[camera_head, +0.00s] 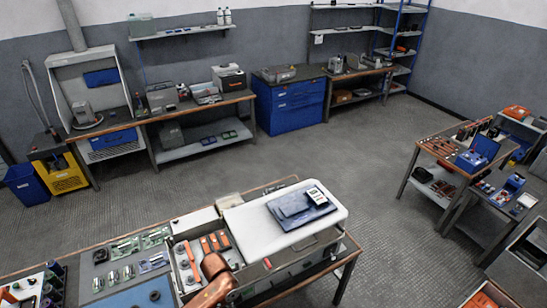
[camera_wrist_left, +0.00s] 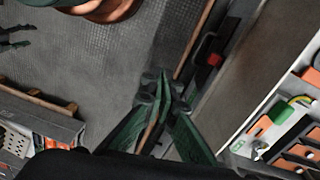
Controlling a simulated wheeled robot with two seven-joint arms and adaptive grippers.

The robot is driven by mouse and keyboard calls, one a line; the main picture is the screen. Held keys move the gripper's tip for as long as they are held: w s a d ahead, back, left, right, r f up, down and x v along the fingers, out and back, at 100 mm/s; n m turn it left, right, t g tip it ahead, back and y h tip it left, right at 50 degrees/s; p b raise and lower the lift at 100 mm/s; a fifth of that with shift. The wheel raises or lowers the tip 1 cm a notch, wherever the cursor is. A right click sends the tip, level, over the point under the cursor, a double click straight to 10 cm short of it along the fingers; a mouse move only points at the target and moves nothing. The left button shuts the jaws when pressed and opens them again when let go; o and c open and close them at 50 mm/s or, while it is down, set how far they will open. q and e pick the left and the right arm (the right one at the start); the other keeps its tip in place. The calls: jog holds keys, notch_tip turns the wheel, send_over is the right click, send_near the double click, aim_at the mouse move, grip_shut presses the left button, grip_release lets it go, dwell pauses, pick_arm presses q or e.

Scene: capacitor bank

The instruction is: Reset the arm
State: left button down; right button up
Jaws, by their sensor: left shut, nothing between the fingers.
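My left gripper (camera_wrist_left: 160,85) shows in the left wrist view, with its dark green fingers brought together and nothing between them. It hangs over the floor, beside a bench edge and apart from the objects around it. In the head view, a copper-coloured arm link (camera_head: 213,280) comes up from the bottom edge in front of the near bench. No gripper fingers can be made out there. My right gripper is in neither view.
Orange-handled items in a white tray (camera_wrist_left: 300,130) lie right of the left gripper. The middle floor (camera_head: 330,150) is clear. A side table (camera_head: 440,150) stands at the right.

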pick_arm(q)
jog(key=s+a+n+t+y, duration=0.1)
jog(key=s+a+n+t, duration=0.3)
jog(key=s+a+n, duration=1.2)
jog(key=s+a+f+m+b, duration=0.1)
jog(key=s+f+m+b, duration=0.15)
jog(key=f, duration=0.95)
jog(key=s+a+f+m+g+b, duration=0.1)
jog(key=f+b, duration=0.2)
jog(key=f, duration=0.9)
jog(key=s+a+f+m+b, duration=0.1)
jog(key=s+f+m+b, duration=0.15)
jog(key=f, duration=0.95)
jog(key=s+f+b, duration=0.3)
jog(key=s+f, duration=0.3)
jog(key=f, duration=0.3)
jog(key=s+f+g+b, duration=0.1)
jog(key=s+f+b, duration=0.2)
jog(key=s+f, duration=0.4)
jog(key=s+f+b, duration=0.3)
jog(key=s+f, duration=0.4)
jog(key=f, duration=0.6)
jog(key=shift+d+g+b, duration=0.2)
jog(key=shift+g+b, duration=0.1)
jog(key=shift+b, duration=0.05)
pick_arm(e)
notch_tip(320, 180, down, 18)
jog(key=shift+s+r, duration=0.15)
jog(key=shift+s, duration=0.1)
